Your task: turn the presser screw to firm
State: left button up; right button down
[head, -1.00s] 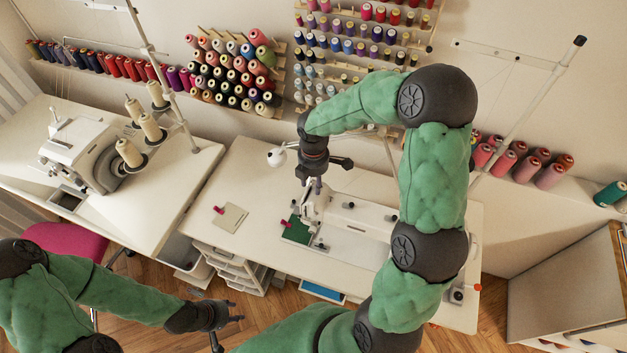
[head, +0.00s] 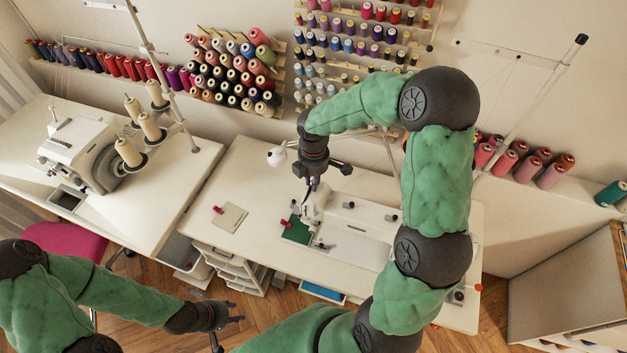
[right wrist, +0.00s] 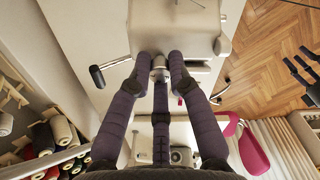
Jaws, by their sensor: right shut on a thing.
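The white sewing machine (head: 312,207) stands on the middle table, and its pale head (right wrist: 172,25) fills the top middle of the right wrist view. My right gripper (head: 313,186) points down onto the top of the machine. In the right wrist view, my right gripper (right wrist: 160,66) has its dark fingers closed around the small metallic presser screw (right wrist: 158,62). The fingers hide much of the screw, and its turn setting cannot be read. My left gripper (head: 230,330) is away from the machine, low in the head view, with its fingers apart and empty.
Green cloth (head: 297,230) lies beside the machine's foot. A pale pad (head: 230,216) lies on the bare left part of the table (head: 252,178). A thread stand (head: 530,105) rises at the right. A serger (head: 80,145) stands on the left table.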

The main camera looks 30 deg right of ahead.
jog(key=m+b, duration=0.1)
jog(key=m, duration=0.3)
jog(key=shift+m, duration=0.3)
jog(key=m+b, duration=0.1)
jog(key=m, duration=0.3)
jog(key=shift+m, duration=0.3)
jog(key=m+b, duration=0.1)
jog(key=m, duration=0.2)
jog(key=shift+m, duration=0.3)
jog(key=m+b, duration=0.1)
jog(key=m, duration=0.3)
jog(key=shift+m, duration=0.3)
jog(key=m+b, duration=0.1)
jog(key=m, duration=0.2)
jog(key=shift+m, duration=0.3)
jog(key=m+b, duration=0.1)
jog(key=m, duration=0.3)
jog(key=shift+m, duration=0.3)
jog(key=m+b, duration=0.1)
jog(key=m, duration=0.3)
jog(key=shift+w+r+m, duration=0.1)
jog(key=shift+m, duration=2)
